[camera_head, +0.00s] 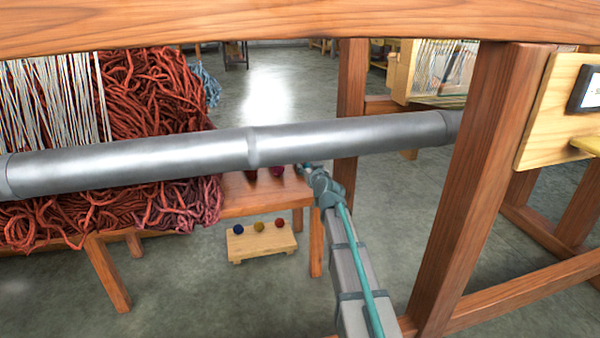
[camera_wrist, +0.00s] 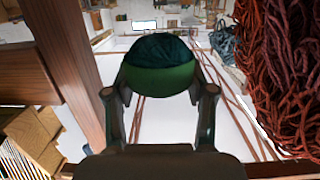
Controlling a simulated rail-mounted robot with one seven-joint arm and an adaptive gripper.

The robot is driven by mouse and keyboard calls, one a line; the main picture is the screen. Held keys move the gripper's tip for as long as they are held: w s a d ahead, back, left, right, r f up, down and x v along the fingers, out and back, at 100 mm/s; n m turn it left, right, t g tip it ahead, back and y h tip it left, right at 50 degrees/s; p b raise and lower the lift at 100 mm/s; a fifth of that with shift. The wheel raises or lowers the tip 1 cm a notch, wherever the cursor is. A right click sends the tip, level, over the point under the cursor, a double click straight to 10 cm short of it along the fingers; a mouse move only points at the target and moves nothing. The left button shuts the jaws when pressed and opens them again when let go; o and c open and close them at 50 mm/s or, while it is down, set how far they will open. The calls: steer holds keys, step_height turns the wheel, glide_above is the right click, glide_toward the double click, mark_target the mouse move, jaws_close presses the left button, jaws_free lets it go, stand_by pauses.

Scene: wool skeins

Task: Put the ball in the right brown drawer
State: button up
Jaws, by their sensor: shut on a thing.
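My gripper (camera_wrist: 162,85) is shut on a round dark teal yarn ball (camera_wrist: 160,48) in the wrist view. The near side of the ball shows as a plain green band. A finger stands on either side of it, and it is held up clear of any surface. In the head view my arm reaches away from me toward the bench; the ball cannot be made out there. I cannot identify the right brown drawer in either view. Brown wooden box-like shapes (camera_wrist: 35,135) show at the lower left of the wrist view.
A metal roller (camera_head: 230,147) and wooden loom posts (camera_head: 478,180) stand in front of me. Red wool (camera_head: 150,95) hangs at the left. Dark red balls (camera_head: 277,172) lie on a bench (camera_head: 250,200). A low wooden stand (camera_head: 262,244) below bears three small balls.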

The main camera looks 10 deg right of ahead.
steer(key=shift+w+d, duration=0.2)
steer(key=b, duration=0.2)
glide_above(295, 188)
steer(key=s, duration=0.4)
step_height(295, 188, down, 4)
steer(key=w+f+b, duration=0.1)
steer(key=f, duration=0.1)
steer(key=w+f, duration=0.1)
steer(key=shift+w+d+f+b, duration=0.1)
steer(key=shift+w+f+b, duration=0.2)
steer(key=shift+f+b, duration=0.05)
steer(key=shift+w+f, duration=0.45)
steer(key=shift+f, duration=0.15)
steer(key=shift+w+f+b, duration=0.25)
steer(key=shift+f+b, duration=0.45)
steer(key=shift+f, duration=0.3)
steer(key=shift+w+f+b, duration=0.2)
steer(key=shift+f+b, duration=0.45)
steer(key=shift+f, duration=0.35)
steer(key=shift+f, duration=0.2)
steer(key=o, duration=1.2)
steer(key=shift+o, duration=0.2)
steer(key=shift+r, duration=0.1)
